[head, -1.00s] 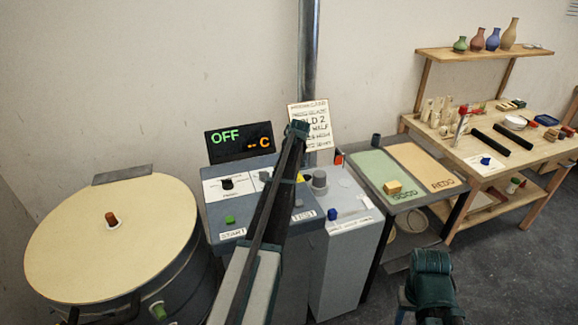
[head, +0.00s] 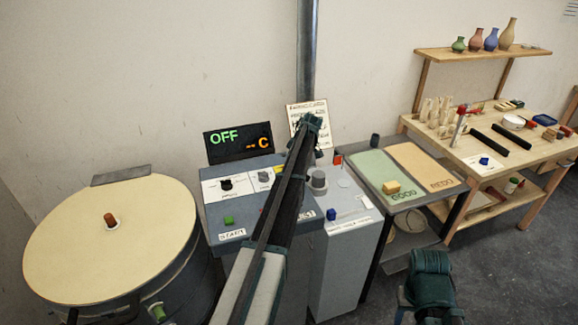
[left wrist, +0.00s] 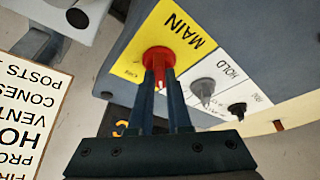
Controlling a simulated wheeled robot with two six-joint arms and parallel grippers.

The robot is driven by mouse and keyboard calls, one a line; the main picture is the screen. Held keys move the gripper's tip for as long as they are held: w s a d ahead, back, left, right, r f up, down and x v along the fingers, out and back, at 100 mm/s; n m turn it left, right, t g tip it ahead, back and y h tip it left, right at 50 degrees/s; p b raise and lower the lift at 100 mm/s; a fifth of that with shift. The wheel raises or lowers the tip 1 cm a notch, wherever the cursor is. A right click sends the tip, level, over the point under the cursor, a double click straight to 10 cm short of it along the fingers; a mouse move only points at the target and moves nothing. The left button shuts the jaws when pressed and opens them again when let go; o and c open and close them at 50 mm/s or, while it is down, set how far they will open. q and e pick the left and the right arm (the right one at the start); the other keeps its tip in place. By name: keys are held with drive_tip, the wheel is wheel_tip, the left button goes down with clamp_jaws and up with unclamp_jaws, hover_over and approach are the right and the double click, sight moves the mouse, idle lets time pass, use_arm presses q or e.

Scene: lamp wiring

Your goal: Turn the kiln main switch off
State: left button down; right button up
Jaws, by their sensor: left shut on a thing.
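The kiln main switch (left wrist: 158,57) is a red knob on a yellow plate marked MAIN (left wrist: 180,27), seen in the left wrist view. My left gripper (left wrist: 160,78) is shut on the knob, one finger on each side of its grip. In the head view my left arm hides the switch, and the wrist (head: 308,125) is over the back right of the control box (head: 240,238). The display (head: 238,143) reads OFF in green with orange dashes and C. My right gripper (head: 432,268) is low at the right; its fingers are not clear.
Beside the main switch are a grey HOLD knob (left wrist: 202,88) and a black knob (left wrist: 238,109). A green button (head: 229,220) is on the box's front. A written card (head: 305,112) stands behind my left wrist. The round kiln (head: 110,240) is left; a sorting table (head: 385,170) is right.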

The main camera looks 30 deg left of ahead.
idle(0.4)
use_arm(q)
drive_tip(key=c, duration=0.9)
unclamp_jaws()
drive_tip(key=shift+o, duration=0.2)
drive_tip(key=shift+r, duration=0.1)
drive_tip(key=p+v, duration=1.2)
drive_tip(key=v, duration=0.1)
drive_tip(key=shift+w+d+r+p, duration=0.2)
drive_tip(key=shift+r+p, duration=0.1)
drive_tip(key=shift+p, duration=0.1)
